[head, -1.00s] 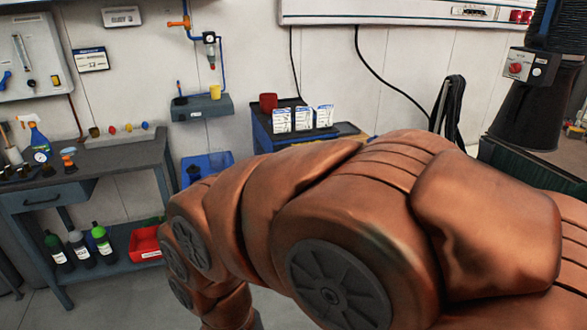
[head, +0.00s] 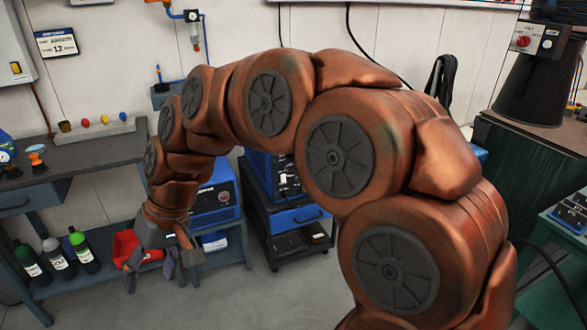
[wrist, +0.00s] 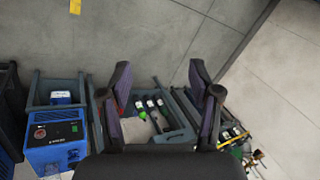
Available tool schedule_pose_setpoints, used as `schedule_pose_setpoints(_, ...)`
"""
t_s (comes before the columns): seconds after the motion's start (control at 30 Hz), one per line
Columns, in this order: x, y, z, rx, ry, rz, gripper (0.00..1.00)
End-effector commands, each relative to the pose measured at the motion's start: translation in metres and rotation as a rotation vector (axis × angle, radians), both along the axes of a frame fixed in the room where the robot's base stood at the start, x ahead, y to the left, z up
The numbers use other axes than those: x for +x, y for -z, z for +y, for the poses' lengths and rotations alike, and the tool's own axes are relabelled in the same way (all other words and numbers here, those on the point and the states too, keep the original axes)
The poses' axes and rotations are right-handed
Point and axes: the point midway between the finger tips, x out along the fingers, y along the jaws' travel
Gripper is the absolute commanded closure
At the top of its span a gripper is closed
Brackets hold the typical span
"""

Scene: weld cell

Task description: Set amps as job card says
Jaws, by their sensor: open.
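My gripper (head: 150,270) hangs low in front of the left bench in the head view, fingers pointing down. In the wrist view my gripper (wrist: 160,75) is open, with nothing between its fingers. A blue machine (head: 214,202) sits on a low stand right of my gripper, apart from it. Another blue machine (head: 286,178) on a cart is partly behind my arm. The job card cannot be made out.
The left workbench (head: 100,153) carries bottles and a red bin (head: 128,246) on its lower shelf, close behind my gripper. A wall card (head: 58,42) shows "12". A dark cart (head: 290,232) stands behind my arm. The grey floor (head: 270,290) in front is free.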

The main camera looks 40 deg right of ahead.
Motion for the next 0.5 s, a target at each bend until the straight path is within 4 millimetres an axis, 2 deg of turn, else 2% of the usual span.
schedule_pose_setpoints(0.03, 0.025, 0.006, 0.003, 0.044, 0.009, -0.028, 0.37)
schedule_pose_setpoints(0.27, 0.126, 0.003, -0.001, 0.225, 0.069, -0.158, 0.37)
schedule_pose_setpoints(0.37, 0.170, 0.004, -0.013, 0.293, 0.109, -0.216, 0.37)
schedule_pose_setpoints(0.5, 0.229, 0.009, -0.041, 0.374, 0.175, -0.305, 0.37)
